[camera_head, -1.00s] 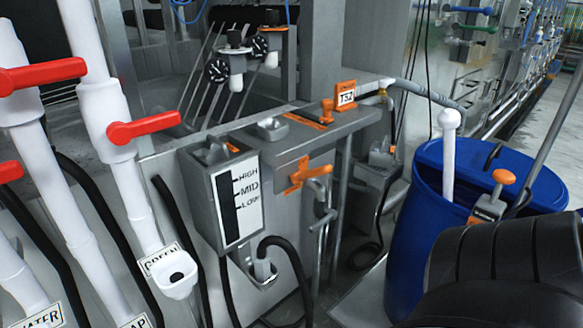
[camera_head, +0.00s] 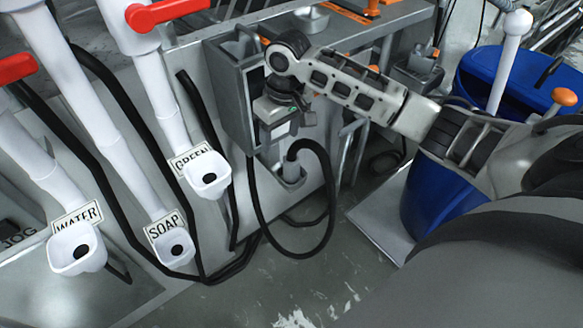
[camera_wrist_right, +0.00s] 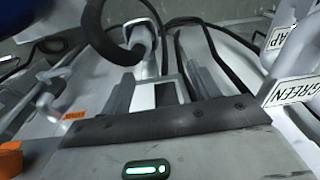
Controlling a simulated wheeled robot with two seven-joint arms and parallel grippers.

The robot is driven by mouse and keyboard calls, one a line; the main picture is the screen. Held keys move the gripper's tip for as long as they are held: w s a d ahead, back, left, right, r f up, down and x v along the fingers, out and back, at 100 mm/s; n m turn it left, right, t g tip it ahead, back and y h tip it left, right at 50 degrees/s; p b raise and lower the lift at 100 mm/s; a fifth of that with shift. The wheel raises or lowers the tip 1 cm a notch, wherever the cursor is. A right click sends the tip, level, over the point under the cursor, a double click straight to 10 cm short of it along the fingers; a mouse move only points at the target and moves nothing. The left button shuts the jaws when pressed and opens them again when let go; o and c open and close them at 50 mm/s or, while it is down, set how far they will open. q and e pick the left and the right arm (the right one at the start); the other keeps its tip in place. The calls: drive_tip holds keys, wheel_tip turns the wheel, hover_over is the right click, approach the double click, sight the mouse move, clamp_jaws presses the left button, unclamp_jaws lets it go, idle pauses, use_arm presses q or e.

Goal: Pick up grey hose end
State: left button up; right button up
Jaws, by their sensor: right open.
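The grey hose end (camera_head: 291,172) sits in a small holder low on the grey machine panel, with a black hose (camera_head: 328,195) looping up from it and down toward the floor. In the right wrist view the hose (camera_wrist_right: 95,28) curves in at the top, beyond the fingers. My right gripper (camera_head: 270,143) reaches in from the right, in front of the level box, above and slightly left of the hose end. Its fingers also show in the right wrist view (camera_wrist_right: 155,88), apart with nothing between them. My left gripper is not in view.
White nozzles labelled WATER (camera_head: 77,248), SOAP (camera_head: 171,245) and GREEN (camera_head: 209,176) stand at the left, with black hoses running behind them. A blue barrel (camera_head: 432,200) stands at the right, partly behind my arm. The floor (camera_head: 290,290) below is clear.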

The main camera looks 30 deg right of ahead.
wheel_tip(320, 180, up, 4)
hover_over(292, 159)
drive_tip(key=g, duration=0.1)
drive_tip(key=shift+m+h, duration=0.3)
wheel_tip(292, 159, down, 15)
drive_tip(key=shift+f, duration=0.15)
drive_tip(key=c, duration=1.2)
